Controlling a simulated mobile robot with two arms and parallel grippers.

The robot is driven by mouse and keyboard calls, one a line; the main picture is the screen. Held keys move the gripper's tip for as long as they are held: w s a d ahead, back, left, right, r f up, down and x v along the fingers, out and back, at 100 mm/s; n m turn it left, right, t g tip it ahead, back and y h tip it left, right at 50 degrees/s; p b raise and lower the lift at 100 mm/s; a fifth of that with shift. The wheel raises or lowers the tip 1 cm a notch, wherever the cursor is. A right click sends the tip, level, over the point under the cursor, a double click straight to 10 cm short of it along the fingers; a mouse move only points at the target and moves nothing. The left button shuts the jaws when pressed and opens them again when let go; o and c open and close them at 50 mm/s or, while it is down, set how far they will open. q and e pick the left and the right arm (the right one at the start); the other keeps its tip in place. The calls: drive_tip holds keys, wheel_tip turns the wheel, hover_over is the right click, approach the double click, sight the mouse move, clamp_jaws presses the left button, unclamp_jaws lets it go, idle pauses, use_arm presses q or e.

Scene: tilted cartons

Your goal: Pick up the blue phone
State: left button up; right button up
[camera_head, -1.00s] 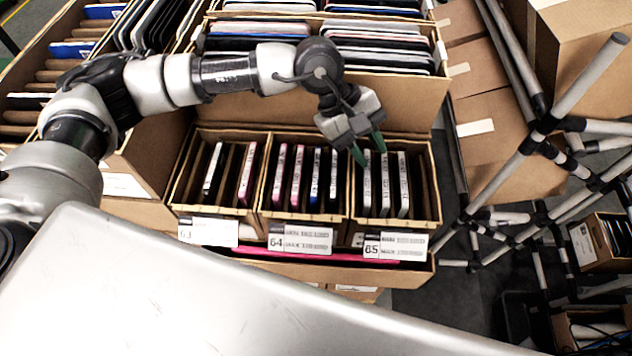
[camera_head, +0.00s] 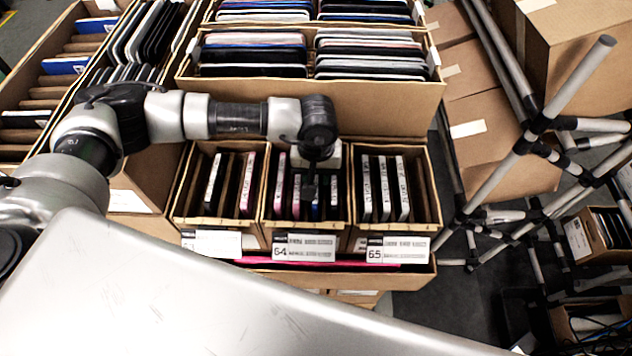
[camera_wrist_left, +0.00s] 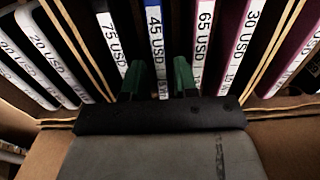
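The blue phone (camera_wrist_left: 155,40), labelled 45 USD, stands on edge in the middle carton, marked 64 (camera_head: 303,247). A little of its blue edge shows in the head view (camera_head: 315,212). My left gripper (camera_head: 309,188) is over this carton and hides much of the phones there. In the left wrist view, its two green fingertips (camera_wrist_left: 160,78) are apart, with the blue phone's near end between them. I cannot tell whether either finger touches it. My right gripper is not in view.
A white-labelled 75 USD phone (camera_wrist_left: 110,42) and a pink 65 USD phone (camera_wrist_left: 205,35) stand close on either side. The carton marked 65 (camera_head: 397,249) is to the right. Bigger cartons of devices (camera_head: 400,100) stand behind. A pipe frame (camera_head: 525,140) is at right.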

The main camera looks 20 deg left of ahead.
use_arm(q)
drive_tip(key=shift+w+a+f+p, duration=0.1)
drive_tip(key=shift+f+p, duration=0.25)
drive_tip(key=shift+f, duration=1.1)
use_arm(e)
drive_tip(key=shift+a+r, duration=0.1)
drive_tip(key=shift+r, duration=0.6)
use_arm(q)
drive_tip(key=shift+c, duration=0.4)
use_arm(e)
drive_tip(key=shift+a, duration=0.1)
use_arm(q)
clamp_jaws()
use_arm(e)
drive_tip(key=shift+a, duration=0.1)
